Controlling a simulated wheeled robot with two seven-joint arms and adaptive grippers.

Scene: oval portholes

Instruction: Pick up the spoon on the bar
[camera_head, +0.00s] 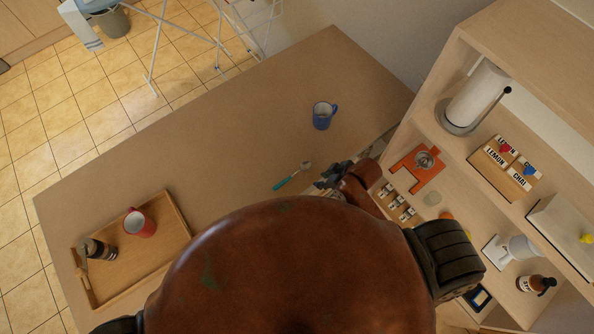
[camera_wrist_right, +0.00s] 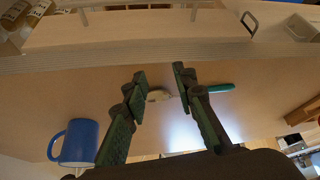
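The spoon (camera_head: 284,182) lies on the brown bar top (camera_head: 230,120), with a teal handle and a pale metal bowl. In the right wrist view, its bowl (camera_wrist_right: 158,95) shows between my right gripper's fingers, and its teal handle (camera_wrist_right: 221,87) extends to the right past the right finger, which hides part of the neck. My right gripper (camera_head: 325,180) is just right of the spoon's bowl in the head view. The right wrist view shows this gripper (camera_wrist_right: 160,73) open, its fingers apart, with nothing held. My left gripper is not in view.
A blue mug (camera_head: 323,115) stands on the bar behind the spoon. A wooden tray (camera_head: 172,222) with a red mug (camera_head: 139,222) and a dark cylindrical item (camera_head: 98,249) is at the left. A wooden shelf unit (camera_head: 440,75) borders the bar on the right. The bar's middle is clear.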

